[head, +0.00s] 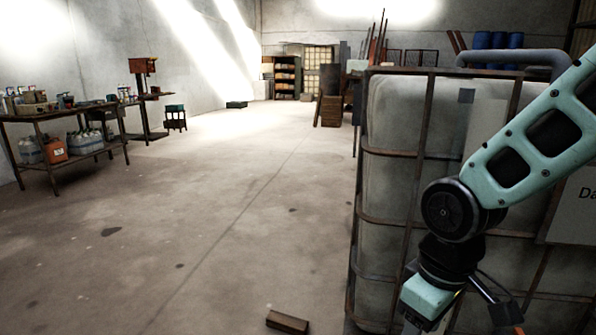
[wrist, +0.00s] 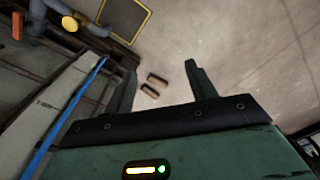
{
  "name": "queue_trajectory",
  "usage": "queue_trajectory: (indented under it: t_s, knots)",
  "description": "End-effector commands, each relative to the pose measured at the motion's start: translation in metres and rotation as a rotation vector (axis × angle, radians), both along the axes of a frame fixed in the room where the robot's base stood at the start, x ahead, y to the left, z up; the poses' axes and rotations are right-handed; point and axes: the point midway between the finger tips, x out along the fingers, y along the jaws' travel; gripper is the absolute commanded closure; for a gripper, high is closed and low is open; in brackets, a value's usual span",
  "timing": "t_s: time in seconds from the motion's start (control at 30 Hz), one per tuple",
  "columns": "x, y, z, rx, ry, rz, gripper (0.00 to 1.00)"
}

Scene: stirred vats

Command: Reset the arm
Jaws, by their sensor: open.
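My arm comes in from the right in the head view, bent at a dark round joint, with its end hanging down in front of a caged tank. My gripper (wrist: 165,82) shows in the wrist view with its two dark fingers spread wide apart. Nothing is between the fingers that they touch. In the head view the fingertips are not clearly visible.
The caged white tank (head: 395,130) stands close on the right, beside my arm. A brown block (head: 287,321) lies on the floor at the bottom. A workbench (head: 60,135) with bottles stands at the left. The middle floor is mostly clear. A blue line (wrist: 70,120) crosses the wrist view's left.

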Motion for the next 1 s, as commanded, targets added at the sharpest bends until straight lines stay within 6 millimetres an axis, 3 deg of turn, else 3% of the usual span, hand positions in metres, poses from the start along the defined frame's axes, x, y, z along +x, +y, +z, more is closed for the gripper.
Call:
queue_trajectory:
  t_s: [0.03,0.2,0.47,0.5,0.83,1.0]
  knots:
    - [-0.018,0.011,0.006,-0.004,-0.005,0.015,0.44]
    - [-0.064,0.031,0.018,-0.004,0.000,0.020,0.44]
    - [-0.121,0.045,0.029,0.006,0.005,0.028,0.44]
    - [-0.118,0.044,0.043,0.006,0.008,0.020,0.44]
    - [-0.117,0.044,0.105,0.005,0.008,0.019,0.44]
    - [-0.116,0.044,0.151,0.005,0.008,0.019,0.44]
